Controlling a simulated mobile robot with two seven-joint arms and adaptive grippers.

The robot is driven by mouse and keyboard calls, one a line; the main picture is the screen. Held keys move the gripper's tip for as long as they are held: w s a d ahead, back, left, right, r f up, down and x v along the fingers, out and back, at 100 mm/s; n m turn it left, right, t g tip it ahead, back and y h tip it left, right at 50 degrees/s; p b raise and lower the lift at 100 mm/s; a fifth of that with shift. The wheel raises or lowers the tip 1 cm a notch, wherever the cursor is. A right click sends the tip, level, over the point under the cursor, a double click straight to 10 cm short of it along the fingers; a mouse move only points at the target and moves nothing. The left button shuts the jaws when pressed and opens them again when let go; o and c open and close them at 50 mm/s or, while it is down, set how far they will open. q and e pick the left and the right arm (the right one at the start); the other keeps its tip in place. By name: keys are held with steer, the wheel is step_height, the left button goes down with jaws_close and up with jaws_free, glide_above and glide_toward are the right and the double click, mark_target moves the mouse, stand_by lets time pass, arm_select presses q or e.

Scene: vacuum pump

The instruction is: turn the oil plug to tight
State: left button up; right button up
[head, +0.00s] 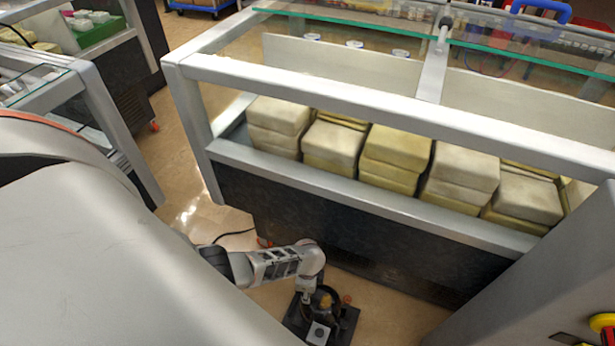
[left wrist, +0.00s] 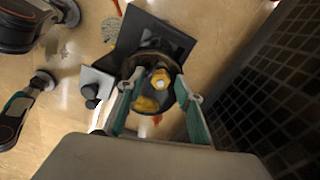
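The vacuum pump (head: 335,314) is a small dark unit on the floor, low in the middle of the head view. In the left wrist view its dark square plate (left wrist: 160,38) shows at the top, with a round dark body below it. On that body is a yellow plug-like part (left wrist: 161,79) with a pale centre, probably the oil plug. A second yellow patch (left wrist: 145,103) lies beside it. My left gripper (left wrist: 154,90) points down over the pump with its fingers spread either side of the round body. Contact cannot be told. My right gripper is out of view.
A long glass-topped display counter (head: 370,204) with stacked pale yellow blocks stands just behind the pump. A grey cabinet (head: 540,285) is at the lower right. Tan floor (head: 385,318) is open around the pump. A black cable (head: 232,234) lies on the floor.

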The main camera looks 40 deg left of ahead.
arm_select(q)
step_height(320, 180, up, 12)
stand_by(0.9)
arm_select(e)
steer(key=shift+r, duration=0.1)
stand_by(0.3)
arm_select(q)
steer(key=s+d+r+n+t+h+p, duration=0.25)
steer(key=s+d+r+n+t, duration=0.2)
steer(key=d, duration=0.25)
steer(key=s+r+n+t+p, duration=0.2)
steer(key=r+t, duration=0.1)
steer(key=r, duration=0.4)
steer(key=s+r+n+t+p, duration=0.1)
steer(key=s+r+t, duration=0.1)
steer(key=r, duration=0.6)
steer(key=shift+s+a+n+t+p, duration=0.2)
steer(key=shift+s+n+t+p, duration=0.15)
steer(key=shift+t, duration=0.2)
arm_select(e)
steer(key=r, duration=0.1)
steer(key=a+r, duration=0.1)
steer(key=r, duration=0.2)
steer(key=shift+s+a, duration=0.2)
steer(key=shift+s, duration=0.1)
